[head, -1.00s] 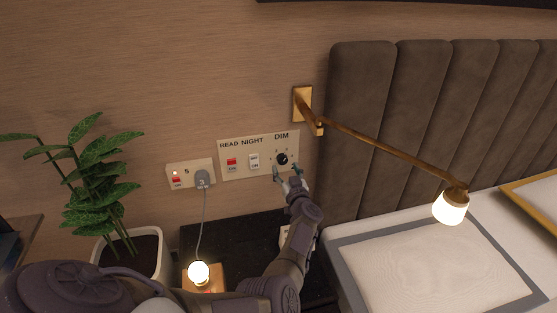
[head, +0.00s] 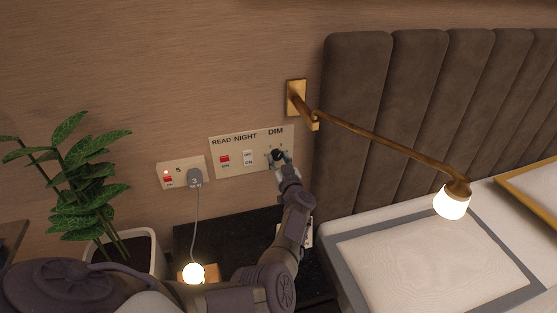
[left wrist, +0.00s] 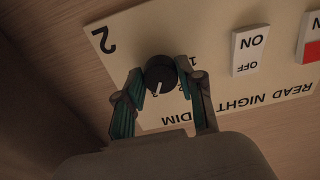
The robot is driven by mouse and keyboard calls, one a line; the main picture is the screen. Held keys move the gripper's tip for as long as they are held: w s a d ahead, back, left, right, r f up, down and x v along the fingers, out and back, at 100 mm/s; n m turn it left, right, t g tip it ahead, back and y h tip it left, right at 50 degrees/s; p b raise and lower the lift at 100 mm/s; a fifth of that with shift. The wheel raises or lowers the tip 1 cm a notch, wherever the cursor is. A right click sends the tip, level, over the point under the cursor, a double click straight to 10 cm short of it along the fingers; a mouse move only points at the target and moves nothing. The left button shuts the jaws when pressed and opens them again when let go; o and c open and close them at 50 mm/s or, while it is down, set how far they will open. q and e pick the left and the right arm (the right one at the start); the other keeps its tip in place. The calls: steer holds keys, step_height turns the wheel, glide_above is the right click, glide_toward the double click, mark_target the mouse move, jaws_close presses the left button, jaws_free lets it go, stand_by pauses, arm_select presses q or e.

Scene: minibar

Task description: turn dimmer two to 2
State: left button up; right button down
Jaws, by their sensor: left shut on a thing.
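The dimmer knob (head: 278,154) is black and sits at the right end of the cream switch panel (head: 233,171), under the word DIM. It shows larger in the left wrist view (left wrist: 160,73), upside down, with a big 2 at the panel's corner. A short white mark on the knob points down in that view, towards the DIM label side; small numbers around it are partly hidden, so I cannot tell the exact setting. My left gripper (head: 279,158) is shut on the knob, one finger on each side. My right gripper is not in view.
The NIGHT switch (head: 248,158) and red READ switch (head: 224,160) sit left of the knob. A socket panel with a plug (head: 194,178) is further left. A brass wall lamp (head: 380,143) reaches out above right. A plant, a dark bedside top and a bed surround the arm.

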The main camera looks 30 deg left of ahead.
arm_select(q)
steer(key=shift+n, duration=0.3)
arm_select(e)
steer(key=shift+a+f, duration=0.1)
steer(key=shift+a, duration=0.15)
arm_select(q)
steer(key=shift+n, duration=0.6)
steer(key=n+b, duration=0.1)
steer(key=n, duration=0.1)
steer(key=shift+n, duration=0.3)
steer(key=n+b, duration=0.1)
steer(key=n, duration=0.3)
steer(key=shift+n+b, duration=0.65)
steer(key=shift+n, duration=0.95)
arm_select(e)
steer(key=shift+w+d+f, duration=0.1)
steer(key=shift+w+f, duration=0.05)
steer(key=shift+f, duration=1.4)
arm_select(q)
steer(key=o, duration=1.1)
steer(key=shift+w, duration=0.1)
steer(key=shift+o, duration=0.2)
steer(key=shift+r, duration=0.1)
